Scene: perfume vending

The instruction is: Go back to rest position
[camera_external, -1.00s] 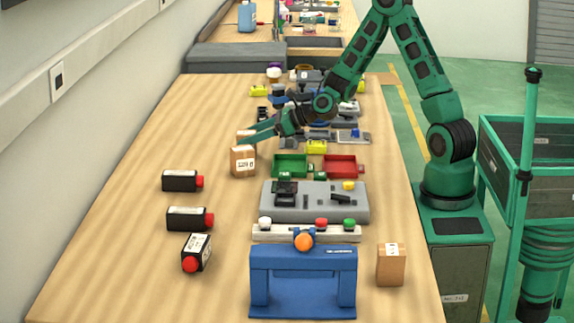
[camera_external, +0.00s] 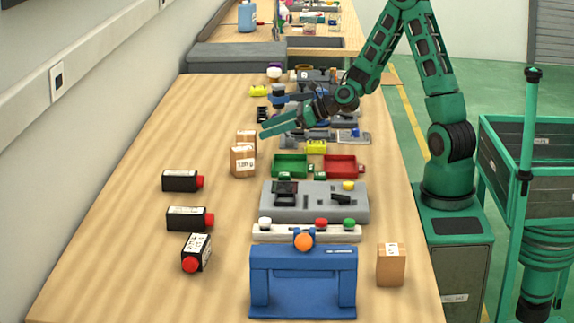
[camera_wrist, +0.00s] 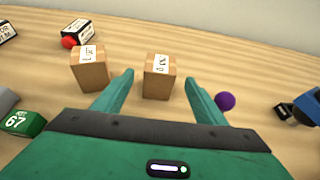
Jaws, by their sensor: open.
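My gripper (camera_external: 264,130) is open and empty, held above the table beside two small cardboard boxes. The nearer box (camera_external: 243,161) stands left of the green tray, and the other box (camera_external: 246,138) stands just behind it. In the wrist view, one box (camera_wrist: 157,77) shows between my two fingertips (camera_wrist: 160,82), beyond them, and the other box (camera_wrist: 88,68) is to the left of the left finger. Neither box is held. My green arm reaches in from the right side of the table.
Three black bottles with red caps (camera_external: 180,181) lie at the left front. A green tray (camera_external: 290,166), a red tray (camera_external: 341,166), a grey control panel (camera_external: 318,203) and a blue stand (camera_external: 303,281) fill the middle and right. A third box (camera_external: 391,265) stands right. The left side is mostly clear.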

